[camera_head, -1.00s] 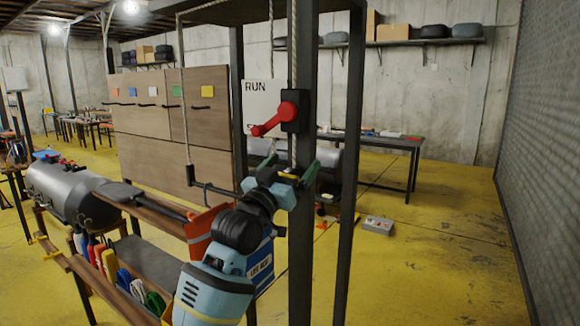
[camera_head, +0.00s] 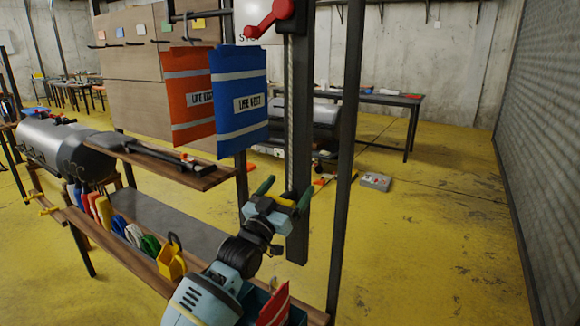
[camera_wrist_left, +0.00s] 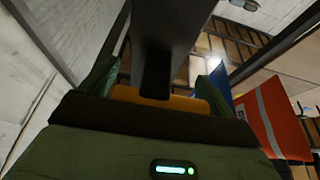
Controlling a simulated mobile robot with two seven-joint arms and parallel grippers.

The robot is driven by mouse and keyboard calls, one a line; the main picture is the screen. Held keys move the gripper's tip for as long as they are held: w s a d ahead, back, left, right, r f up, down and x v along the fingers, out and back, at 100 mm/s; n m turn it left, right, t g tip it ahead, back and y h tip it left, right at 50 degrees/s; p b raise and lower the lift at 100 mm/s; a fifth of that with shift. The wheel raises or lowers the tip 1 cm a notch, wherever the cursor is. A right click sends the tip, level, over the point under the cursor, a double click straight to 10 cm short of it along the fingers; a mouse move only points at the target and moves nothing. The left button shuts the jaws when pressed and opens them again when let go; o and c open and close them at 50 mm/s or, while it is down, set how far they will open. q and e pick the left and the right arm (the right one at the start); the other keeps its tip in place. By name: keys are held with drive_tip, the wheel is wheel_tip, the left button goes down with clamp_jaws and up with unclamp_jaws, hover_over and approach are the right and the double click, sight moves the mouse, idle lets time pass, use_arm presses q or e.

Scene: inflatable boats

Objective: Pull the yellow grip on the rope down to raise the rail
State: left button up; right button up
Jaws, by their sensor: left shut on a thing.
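My left gripper (camera_head: 282,196) is shut on the yellow grip (camera_head: 286,202), low beside the dark post (camera_head: 298,235). In the left wrist view the yellow grip (camera_wrist_left: 200,104) shows as a band between the green fingers. The rope (camera_head: 290,120) runs up from the grip along the post. The dark rail (camera_head: 198,15) is high at the top of the head view. My right gripper is not in view.
A red lever (camera_head: 270,18) is on the post above the gripper. The wooden shelf (camera_head: 170,165) and a lower rack with colored items (camera_head: 105,212) stand to the left. A second post (camera_head: 345,180) is close on the right. Yellow floor beyond is mostly open.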

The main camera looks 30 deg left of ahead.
use_arm(q)
wheel_tip(320, 180, down, 12)
drive_tip(key=b, duration=0.4)
drive_tip(key=o, duration=1.1)
drive_tip(key=shift+o, duration=0.2)
drive_tip(key=shift+r, duration=0.1)
drive_tip(key=v, duration=0.7)
drive_tip(key=shift+s, duration=0.4)
